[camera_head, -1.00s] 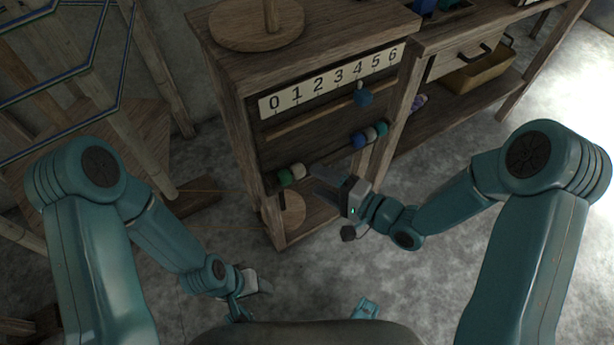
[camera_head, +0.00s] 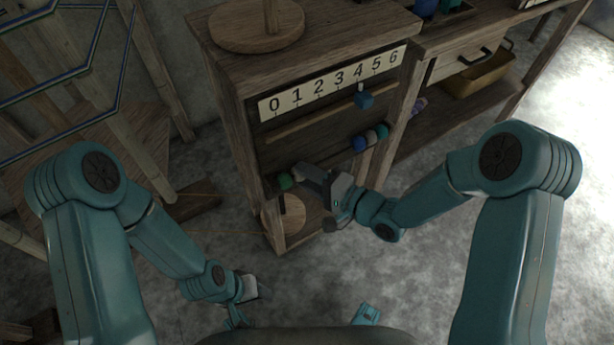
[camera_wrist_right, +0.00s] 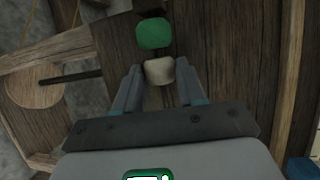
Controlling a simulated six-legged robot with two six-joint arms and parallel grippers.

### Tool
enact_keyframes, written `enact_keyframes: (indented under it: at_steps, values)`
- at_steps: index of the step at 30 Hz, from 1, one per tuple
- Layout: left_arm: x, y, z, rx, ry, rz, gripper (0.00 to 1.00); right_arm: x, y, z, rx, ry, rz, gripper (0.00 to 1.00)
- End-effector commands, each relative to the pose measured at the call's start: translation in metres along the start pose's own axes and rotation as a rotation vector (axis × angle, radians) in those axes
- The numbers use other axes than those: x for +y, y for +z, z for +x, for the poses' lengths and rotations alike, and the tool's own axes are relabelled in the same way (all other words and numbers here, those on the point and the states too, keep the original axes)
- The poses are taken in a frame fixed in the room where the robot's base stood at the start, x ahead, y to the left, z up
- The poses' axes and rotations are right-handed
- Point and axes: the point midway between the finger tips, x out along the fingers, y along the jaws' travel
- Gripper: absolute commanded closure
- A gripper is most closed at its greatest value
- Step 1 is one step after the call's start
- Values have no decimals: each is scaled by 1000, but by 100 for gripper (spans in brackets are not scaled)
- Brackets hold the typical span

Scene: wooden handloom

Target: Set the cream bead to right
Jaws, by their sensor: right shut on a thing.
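The cream bead (camera_wrist_right: 159,71) sits between the fingers of my right gripper (camera_wrist_right: 158,84) in the right wrist view, and the fingers are shut on it. A green bead (camera_wrist_right: 154,33) is just beyond it; it also shows at the left of the lower rod in the head view (camera_head: 285,182). In the head view my right gripper (camera_head: 304,172) is at the cabinet front and mostly hides the cream bead. My left gripper (camera_head: 249,288) is low, away from the cabinet; its finger opening is too small to tell.
The wooden cabinet (camera_head: 222,100) carries a number strip (camera_head: 330,82) from 0 to 6. A blue marker (camera_head: 363,99) hangs below the 4. A blue bead (camera_head: 359,143), a grey bead (camera_head: 371,136) and another blue bead (camera_head: 381,131) sit at the right of the lower rod.

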Motion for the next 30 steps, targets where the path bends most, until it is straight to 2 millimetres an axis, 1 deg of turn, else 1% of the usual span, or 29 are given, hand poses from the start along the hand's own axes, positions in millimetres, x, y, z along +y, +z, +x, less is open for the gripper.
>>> enact_keyframes:
  at_steps: [2,9,12,15,19,28,29,30]
  values:
    - [1,0,-4,0,0,0,49,-2,-13,-5,4,-2,0,100]
    - [7,0,-18,0,0,0,49,-4,-77,-32,8,-4,-2,100]
    - [8,0,-22,0,0,0,49,-4,-100,-41,6,-5,-3,100]
    - [9,0,-25,0,0,0,49,-3,-116,-48,5,-5,-2,100]
    - [9,0,-26,0,0,0,49,-1,-125,-52,2,-2,-2,100]
    - [9,0,-25,0,0,0,49,-1,-128,-53,7,-3,-2,100]
    - [9,0,-25,0,0,0,49,-1,-128,-53,8,-3,-2,54]
    - [9,0,-25,0,0,0,49,-1,-128,-53,7,-2,-3,41]
